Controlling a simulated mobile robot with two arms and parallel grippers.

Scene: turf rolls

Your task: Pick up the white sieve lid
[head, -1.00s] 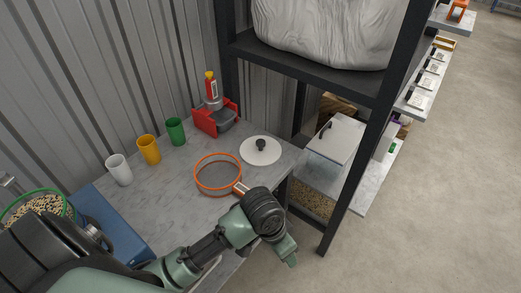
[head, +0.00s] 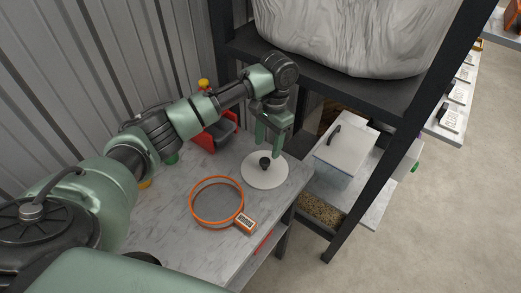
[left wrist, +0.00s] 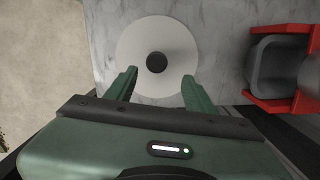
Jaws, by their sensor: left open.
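The white sieve lid (head: 263,176) is a flat round disc with a black knob (head: 265,162), lying on the grey marbled table near its right end. In the left wrist view the lid (left wrist: 136,40) lies ahead of the fingers, with its knob (left wrist: 156,62) between their lines and a little beyond the tips. My left gripper (head: 267,148) points down over the lid, close to the knob; it also shows in the left wrist view (left wrist: 157,80). Its fingers are apart with nothing between them. An orange-rimmed sieve (head: 217,203) lies left of the lid. My right gripper is not in view.
A red and grey holder (head: 215,135) stands behind the lid, and also shows in the left wrist view (left wrist: 275,72). A dark shelf post (head: 360,165) and a clear bin with a white lid (head: 340,143) stand to the right. My left arm hides most of the cups.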

